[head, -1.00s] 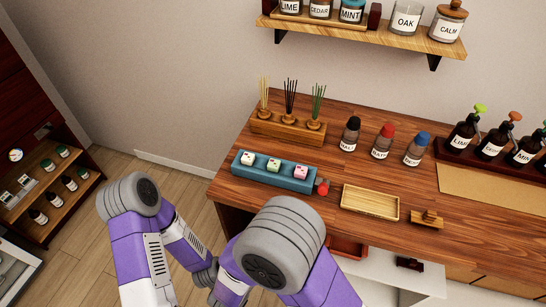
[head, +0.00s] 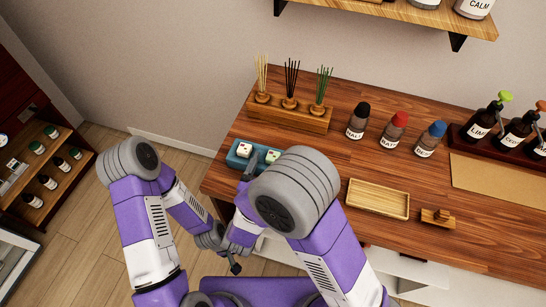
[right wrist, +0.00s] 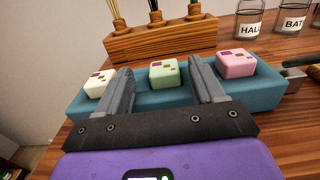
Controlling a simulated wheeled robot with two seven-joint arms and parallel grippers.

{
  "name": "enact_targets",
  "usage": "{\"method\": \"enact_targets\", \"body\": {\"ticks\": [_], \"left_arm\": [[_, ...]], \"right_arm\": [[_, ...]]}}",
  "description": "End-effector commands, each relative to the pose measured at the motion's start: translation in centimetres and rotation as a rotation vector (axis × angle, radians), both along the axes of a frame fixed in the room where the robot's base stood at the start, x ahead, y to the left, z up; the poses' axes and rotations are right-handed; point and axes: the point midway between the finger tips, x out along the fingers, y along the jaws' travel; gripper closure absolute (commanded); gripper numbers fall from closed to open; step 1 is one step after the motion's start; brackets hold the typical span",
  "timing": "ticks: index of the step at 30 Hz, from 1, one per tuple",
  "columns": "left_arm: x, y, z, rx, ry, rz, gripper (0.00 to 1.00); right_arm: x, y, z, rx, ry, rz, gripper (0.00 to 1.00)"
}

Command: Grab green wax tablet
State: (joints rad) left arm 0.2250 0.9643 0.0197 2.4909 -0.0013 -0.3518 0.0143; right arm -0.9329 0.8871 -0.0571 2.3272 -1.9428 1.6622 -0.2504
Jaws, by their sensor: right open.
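The green wax tablet (right wrist: 164,73) is a small rounded block with dark and coloured marks on top. It sits in the middle of the blue tray (right wrist: 258,97), between a white tablet (right wrist: 100,83) and a pink tablet (right wrist: 236,64). In the right wrist view my right gripper (right wrist: 160,68) is open, with one finger on each side of the green tablet and visible gaps. In the head view the green tablet (head: 272,156) shows beside my right arm, which hides the tray's right part. My left gripper (head: 235,266) is small and dark low in the head view.
A wooden diffuser stand (head: 290,116) with reeds is just behind the blue tray. Bottles with black (head: 358,120), red (head: 394,130) and blue (head: 430,140) caps stand to the right. An empty wooden tray (head: 378,197) and a small wooden block (head: 437,218) lie on the counter.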

Motion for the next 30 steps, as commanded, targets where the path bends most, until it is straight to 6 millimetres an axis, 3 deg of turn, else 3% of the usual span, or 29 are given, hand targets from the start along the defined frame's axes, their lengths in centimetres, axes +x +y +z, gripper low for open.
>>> {"method": "enact_targets", "body": {"ticks": [7, 16, 27, 30], "left_arm": [[0.0, 0.0, -0.5, 0.0, 0.0, 0.0, 1.0], [0.0, 0.0, -0.5, 0.0, 0.0, 0.0, 1.0], [0.0, 0.0, -0.5, 0.0, 0.0, 0.0, 1.0], [0.0, 0.0, -0.5, 0.0, 0.0, 0.0, 1.0]], "right_arm": [[3.2, -1.5, -0.1, 0.002, -0.002, -0.003, 0.32], [3.7, -1.6, -0.1, 0.0, 0.0, -0.001, 0.32], [3.6, -1.6, -0.1, 0.0, 0.0, -0.001, 0.87], [3.7, -1.6, -0.1, 0.0, 0.0, -0.001, 0.87]]}}
